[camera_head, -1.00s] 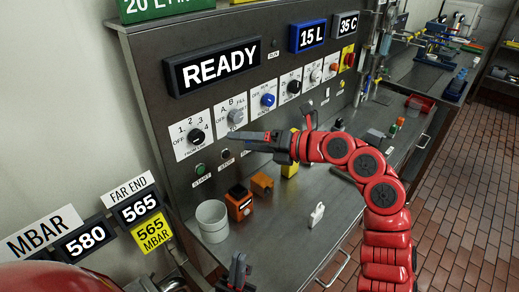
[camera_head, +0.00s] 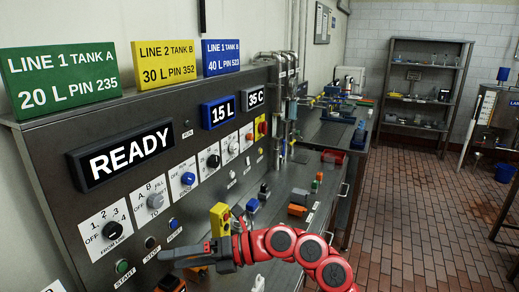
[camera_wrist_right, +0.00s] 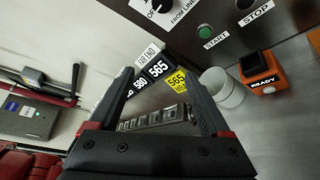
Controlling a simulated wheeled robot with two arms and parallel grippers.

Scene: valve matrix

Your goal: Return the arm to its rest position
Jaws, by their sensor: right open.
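My right arm, red and jointed, enters the head view from the bottom right. Its dark gripper (camera_head: 185,257) points left, in front of the panel's lower edge, just under the stop button (camera_head: 150,243). The right wrist view shows its two fingers (camera_wrist_right: 162,88) spread apart with nothing between them. Beyond them lie the wall signs reading 580 and 565 (camera_wrist_right: 158,68). The gripper appears apart from the panel's knobs. My left gripper is not in the views now.
The grey control panel (camera_head: 98,205) carries a READY display (camera_head: 122,153), several knobs and a green start button (camera_head: 122,266). A yellow block (camera_head: 220,218) stands behind my arm. In the wrist view, a white cup (camera_wrist_right: 222,88) stands beside an orange READY device (camera_wrist_right: 262,72).

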